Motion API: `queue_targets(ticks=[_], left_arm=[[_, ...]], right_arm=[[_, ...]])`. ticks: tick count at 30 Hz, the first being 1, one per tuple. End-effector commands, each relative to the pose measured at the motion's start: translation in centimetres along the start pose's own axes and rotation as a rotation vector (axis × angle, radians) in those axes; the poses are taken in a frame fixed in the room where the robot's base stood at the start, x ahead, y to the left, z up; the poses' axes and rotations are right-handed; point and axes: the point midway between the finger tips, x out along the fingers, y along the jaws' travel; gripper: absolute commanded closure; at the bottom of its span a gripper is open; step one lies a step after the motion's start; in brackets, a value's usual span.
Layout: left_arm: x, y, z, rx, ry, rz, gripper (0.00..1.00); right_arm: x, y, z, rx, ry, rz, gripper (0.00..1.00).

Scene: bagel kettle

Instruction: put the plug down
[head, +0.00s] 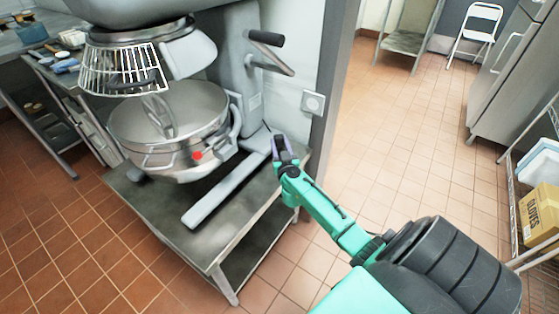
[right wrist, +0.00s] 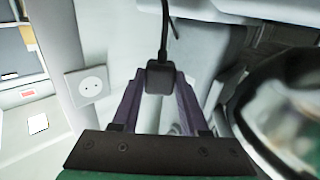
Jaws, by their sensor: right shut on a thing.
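My right gripper (head: 283,150) is low beside the mixer's stand in the head view. In the right wrist view, its purple fingers (right wrist: 160,105) are shut on a black plug (right wrist: 160,78). A black cord runs up from the plug. I cannot make out the plug in the head view. A round wall socket on a square plate (head: 313,103) is above and to the right of the gripper; it also shows in the right wrist view (right wrist: 88,86), left of the plug and apart from it. My left gripper is not in view.
A large mixer with a steel bowl (head: 165,115) and wire guard (head: 120,68) stands on a low steel table (head: 235,235). A wall edge (head: 333,80) rises beside the socket. A shelf with a yellow box (head: 540,212) is at right. Tiled floor is open between.

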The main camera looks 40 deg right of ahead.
Motion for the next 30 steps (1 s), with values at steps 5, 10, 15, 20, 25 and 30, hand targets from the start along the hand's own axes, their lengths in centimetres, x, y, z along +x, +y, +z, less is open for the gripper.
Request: queue_targets(ticks=[5,10,15,20,25,30], left_arm=[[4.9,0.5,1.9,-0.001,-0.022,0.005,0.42],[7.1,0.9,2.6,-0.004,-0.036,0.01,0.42],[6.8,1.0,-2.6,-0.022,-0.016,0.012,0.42],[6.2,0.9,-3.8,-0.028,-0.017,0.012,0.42],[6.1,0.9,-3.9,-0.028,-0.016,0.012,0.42],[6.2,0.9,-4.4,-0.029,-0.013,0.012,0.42]], right_arm=[[0.1,0.0,5.6,0.0,0.002,0.0,1.0],[0.0,0.0,8.3,0.0,0.0,0.0,1.0],[0.0,0.0,9.8,0.0,0.001,0.0,1.0],[0.0,0.0,9.8,0.0,0.002,0.0,1.0],[0.0,0.0,9.8,0.0,0.001,0.0,1.0],[0.0,0.0,10.4,0.001,0.0,0.001,1.0]])
